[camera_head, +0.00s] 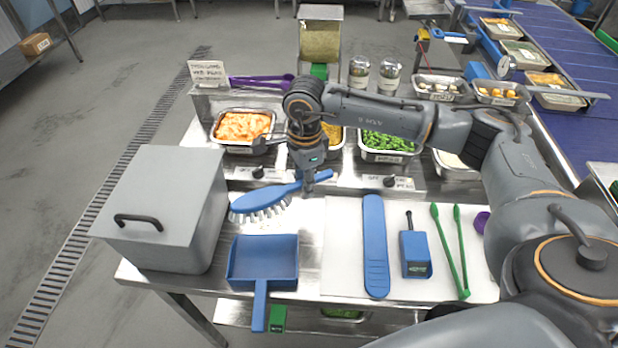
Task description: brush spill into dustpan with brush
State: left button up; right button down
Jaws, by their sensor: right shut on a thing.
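My right gripper (308,186) is shut on the handle of a blue brush (262,197). The brush is held with its white bristles down, just above or touching the steel table behind the dustpan; I cannot tell which. The blue dustpan (263,260) lies on the table at the front, with its handle pointing toward me past the table edge. A few small pale specks, perhaps the spill, lie on the steel between brush and dustpan; they are too small to make out well. My left gripper is not in view.
A grey lidded box (168,205) stands left of the dustpan. A white board (343,268) on the right bears a long blue tool (374,245), a blue device (414,254) and green tongs (450,252).

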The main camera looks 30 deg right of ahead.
jog(key=d+f+m, duration=0.1)
jog(key=m, duration=0.1)
jog(key=w+d+f+m, duration=0.1)
jog(key=m, duration=0.1)
jog(key=d+f+m, duration=0.1)
jog(key=shift+w+f+m, duration=0.1)
jog(key=shift+w+m, duration=0.1)
jog(key=shift+m, duration=0.2)
jog(key=shift+f+b, duration=1.1)
jog(key=shift+f, duration=1.2)
jog(key=shift+s+a+p, duration=0.3)
jog(key=shift+s+p, duration=0.15)
jog(key=shift+p, duration=0.1)
jog(key=shift+s+a+r+p, duration=0.1)
jog(key=shift+s+a+p, duration=0.4)
jog(key=shift+s, duration=0.25)
jog(key=shift+s+a+f+p, duration=0.1)
jog(key=shift+s+a+p, duration=0.4)
jog(key=shift+s, duration=0.2)
jog(key=shift+s+a+r+p, duration=0.1)
jog(key=shift+s+a+p, duration=0.4)
jog(key=shift+s, duration=0.25)
jog(key=shift+w+d+r+p, duration=0.15)
jog(key=shift+r+p, duration=0.4)
jog(key=shift+r, duration=0.6)
jog(key=shift+w+d+r+p, duration=0.15)
jog(key=shift+r+p, duration=0.4)
jog(key=shift+r, duration=0.55)
